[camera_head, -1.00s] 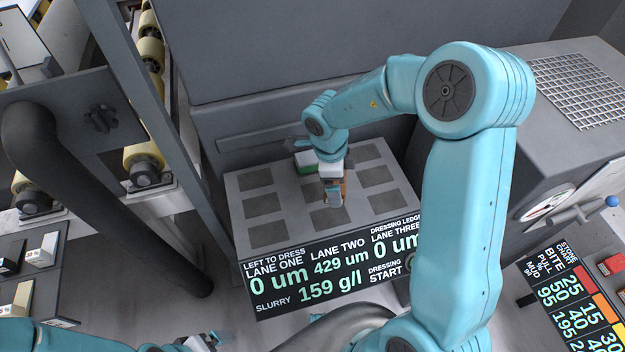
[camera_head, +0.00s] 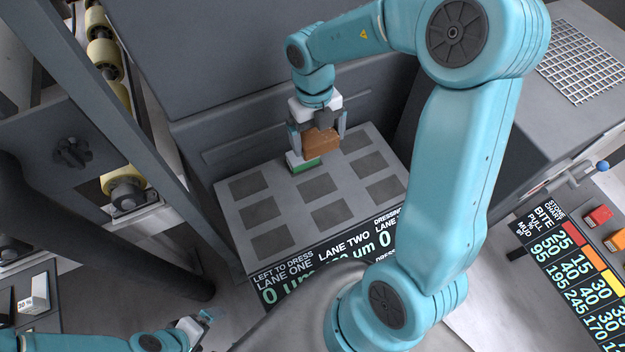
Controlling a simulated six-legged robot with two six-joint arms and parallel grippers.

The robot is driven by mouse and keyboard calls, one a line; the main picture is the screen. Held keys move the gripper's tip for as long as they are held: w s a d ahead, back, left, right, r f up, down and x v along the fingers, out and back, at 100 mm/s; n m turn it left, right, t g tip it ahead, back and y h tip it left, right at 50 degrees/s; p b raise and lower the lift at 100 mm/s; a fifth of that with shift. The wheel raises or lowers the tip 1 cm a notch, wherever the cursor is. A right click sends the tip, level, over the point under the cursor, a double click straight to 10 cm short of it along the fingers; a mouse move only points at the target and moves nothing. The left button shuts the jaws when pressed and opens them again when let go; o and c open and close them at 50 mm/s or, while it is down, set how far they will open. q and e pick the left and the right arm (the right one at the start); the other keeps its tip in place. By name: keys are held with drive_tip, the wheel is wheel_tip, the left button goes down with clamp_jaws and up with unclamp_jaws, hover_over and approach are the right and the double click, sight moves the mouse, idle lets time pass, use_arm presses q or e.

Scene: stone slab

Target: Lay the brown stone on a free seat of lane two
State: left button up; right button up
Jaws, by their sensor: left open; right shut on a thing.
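The brown stone (camera_head: 322,146) is held between the fingers of my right gripper (camera_head: 317,135). It appears to hang above the back of the grey slab (camera_head: 236,205), near the back of the middle column. A green and white stone (camera_head: 306,166) lies at the back of that column, partly hidden by the brown stone. The middle-column dark seats in the middle row (camera_head: 318,187) and front row (camera_head: 330,215) are bare. My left gripper (camera_head: 208,320) is open and empty at the lower left, away from the slab.
The left-column and right-column seats look bare. A display board (camera_head: 325,258) with lane labels runs along the slab's front, partly covered by my body. A dark wall (camera_head: 270,70) rises behind the slab. A stone chart (camera_head: 575,265) stands at the right.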

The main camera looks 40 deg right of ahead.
drive_tip(key=b, duration=0.2)
hover_over(318, 189)
wheel_tip(318, 189, down, 14)
drive_tip(key=shift+w+r, duration=0.1)
drive_tip(key=shift+w, duration=0.05)
wheel_tip(318, 189, down, 5)
drive_tip(key=shift+r, duration=0.1)
drive_tip(key=shift+w+f, duration=0.15)
drive_tip(key=shift+f, duration=0.15)
drive_tip(key=shift+f, duration=0.1)
drive_tip(key=o, duration=0.8)
drive_tip(key=r, duration=0.4)
drive_tip(key=w+r, duration=0.1)
drive_tip(key=r, duration=0.3)
drive_tip(key=r+p, duration=0.1)
drive_tip(key=r, duration=0.3)
drive_tip(key=shift+w+d+r, duration=0.15)
drive_tip(key=shift+w+d, duration=0.15)
